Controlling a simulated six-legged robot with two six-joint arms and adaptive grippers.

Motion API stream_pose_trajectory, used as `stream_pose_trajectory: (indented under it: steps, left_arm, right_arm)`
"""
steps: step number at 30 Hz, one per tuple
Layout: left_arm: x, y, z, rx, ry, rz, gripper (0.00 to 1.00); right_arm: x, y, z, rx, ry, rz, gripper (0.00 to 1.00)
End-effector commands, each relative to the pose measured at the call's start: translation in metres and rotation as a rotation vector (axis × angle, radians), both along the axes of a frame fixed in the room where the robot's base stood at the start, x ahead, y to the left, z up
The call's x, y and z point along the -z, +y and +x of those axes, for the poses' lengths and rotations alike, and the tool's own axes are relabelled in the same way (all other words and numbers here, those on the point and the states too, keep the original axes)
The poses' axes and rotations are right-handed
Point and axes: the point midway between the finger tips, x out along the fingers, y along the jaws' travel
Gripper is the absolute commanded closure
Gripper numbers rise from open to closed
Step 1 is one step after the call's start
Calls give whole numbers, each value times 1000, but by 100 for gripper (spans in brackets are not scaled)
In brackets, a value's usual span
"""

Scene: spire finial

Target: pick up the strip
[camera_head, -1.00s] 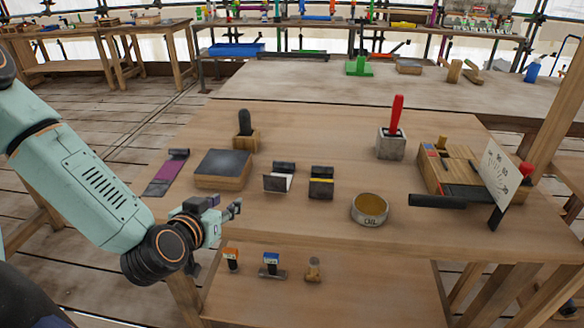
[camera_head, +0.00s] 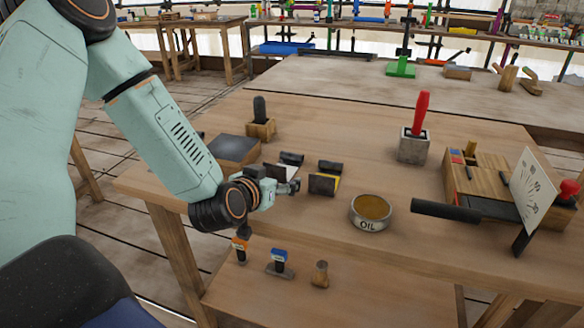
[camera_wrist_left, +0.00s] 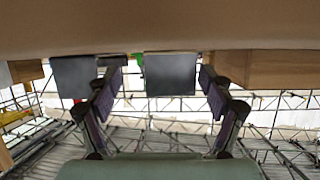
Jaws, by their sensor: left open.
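A pale strip (camera_head: 281,174) with a dark piece at its far end lies on the table, partly behind my left gripper (camera_head: 290,187). To its right is a similar yellow strip (camera_head: 334,180) with dark end pieces. In the left wrist view, my left gripper (camera_wrist_left: 160,85) is open and empty. A dark flat end piece (camera_wrist_left: 170,73) shows between its fingers, apart from them; a second one (camera_wrist_left: 75,77) is outside the fingers at left. The purple strip is hidden by my left arm. My right gripper is not in view.
A dark-topped wooden block (camera_head: 234,150) stands left of the pale strip. An oil tin (camera_head: 370,212) is to the right of the yellow strip. Behind are a holder with a dark handle (camera_head: 260,118) and a red-handled tool (camera_head: 421,115). Small tools sit on the lower shelf (camera_head: 350,300).

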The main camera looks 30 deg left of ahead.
Motion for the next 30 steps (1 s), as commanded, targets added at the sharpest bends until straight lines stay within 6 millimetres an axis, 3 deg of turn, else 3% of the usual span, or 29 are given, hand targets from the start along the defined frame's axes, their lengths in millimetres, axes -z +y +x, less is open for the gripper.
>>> stream_pose_trajectory:
  steps: [10,30]
  left_arm:
    - [2,7,4,-2,-1,-3,19]
    - [3,4,6,-4,3,-1,76]
  right_arm:
    - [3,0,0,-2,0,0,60]
    - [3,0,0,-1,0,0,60]
